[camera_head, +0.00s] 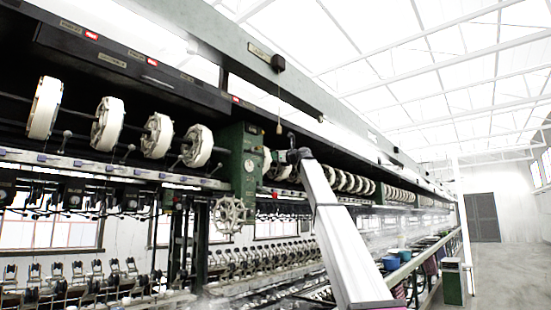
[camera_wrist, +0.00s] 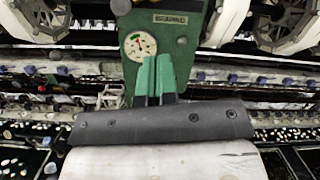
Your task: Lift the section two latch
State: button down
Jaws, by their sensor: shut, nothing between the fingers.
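No part that I can clearly tell as the section two latch shows in either view. My gripper (camera_wrist: 154,78) has two green fingers side by side, shut and empty, in front of a green machine post (camera_wrist: 185,45). Behind the fingertips, the post carries a round dial gauge (camera_wrist: 138,45) and a small label plate (camera_wrist: 170,18). In the head view the green post (camera_head: 240,150) stands left of my arm's far end, and my gripper (camera_head: 293,155) is small and dark there. I cannot tell whether the fingers touch the post.
White reels (camera_head: 45,108) line the machine left of the post. A spoked handwheel (camera_head: 230,215) sits below it. A dark box (camera_head: 278,63) hangs on the upper beam with a cord. Blue basins (camera_head: 390,263) stand right of my arm. Open floor (camera_head: 510,275) lies far right.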

jog(key=shift+x, duration=5.85)
jog(key=shift+s+a+r, duration=0.1)
jog(key=shift+s+r, duration=0.05)
jog(key=shift+r, duration=0.3)
